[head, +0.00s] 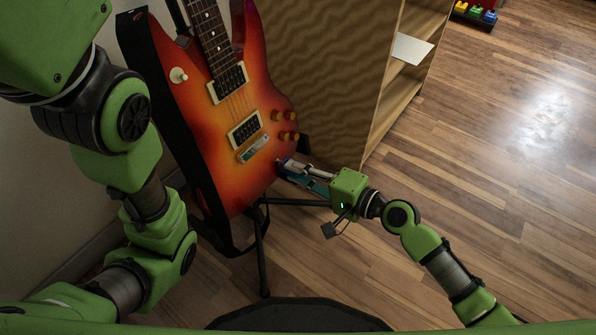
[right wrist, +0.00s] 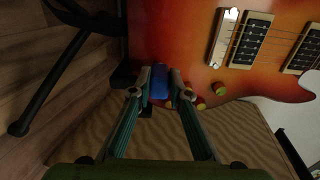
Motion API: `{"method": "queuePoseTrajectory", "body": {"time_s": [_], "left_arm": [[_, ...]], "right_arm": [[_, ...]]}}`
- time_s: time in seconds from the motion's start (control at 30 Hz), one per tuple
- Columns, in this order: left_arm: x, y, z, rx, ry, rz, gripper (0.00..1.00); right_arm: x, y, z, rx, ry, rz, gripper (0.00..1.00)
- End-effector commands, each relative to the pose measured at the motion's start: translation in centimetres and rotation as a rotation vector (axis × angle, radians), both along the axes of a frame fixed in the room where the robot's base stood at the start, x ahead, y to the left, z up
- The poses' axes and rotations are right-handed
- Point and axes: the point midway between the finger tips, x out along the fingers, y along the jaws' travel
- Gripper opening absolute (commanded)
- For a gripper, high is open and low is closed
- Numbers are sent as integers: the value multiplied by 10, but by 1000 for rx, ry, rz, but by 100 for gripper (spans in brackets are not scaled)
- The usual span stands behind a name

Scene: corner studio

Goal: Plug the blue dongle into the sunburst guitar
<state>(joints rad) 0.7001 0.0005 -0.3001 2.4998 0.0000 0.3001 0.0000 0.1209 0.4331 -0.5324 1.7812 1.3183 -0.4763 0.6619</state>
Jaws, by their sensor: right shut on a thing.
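The sunburst guitar (head: 222,105) leans upright on a dark stand, its body red to orange with knobs and pickups facing up. In the right wrist view its body (right wrist: 175,40) fills the top. My right gripper (head: 287,167) is at the guitar's lower right edge, with its fingers pointing at the side of the body. It is shut on the blue dongle (right wrist: 159,82), which sits between the fingertips right by the guitar's rim. I cannot tell whether the dongle is in the jack; the socket is hidden. My left arm crosses the left side; its gripper is out of frame.
A wooden shelf unit (head: 330,75) stands close behind the guitar, with a white sheet (head: 411,49) on a shelf. The stand's leg (head: 262,255) reaches the floor below the guitar. Small coloured items (head: 475,14) lie at the top right. The wooden floor on the right is clear.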

Motion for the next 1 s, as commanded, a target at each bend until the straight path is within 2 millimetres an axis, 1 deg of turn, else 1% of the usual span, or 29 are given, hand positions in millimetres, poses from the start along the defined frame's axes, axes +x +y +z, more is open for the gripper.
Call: {"method": "queuePoseTrajectory", "body": {"time_s": [1.0], "left_arm": [[0, 0, 0, 0, 0, 0, 13]], "right_arm": [[6, 8, -2, 1, 0, 0, 0]]}}
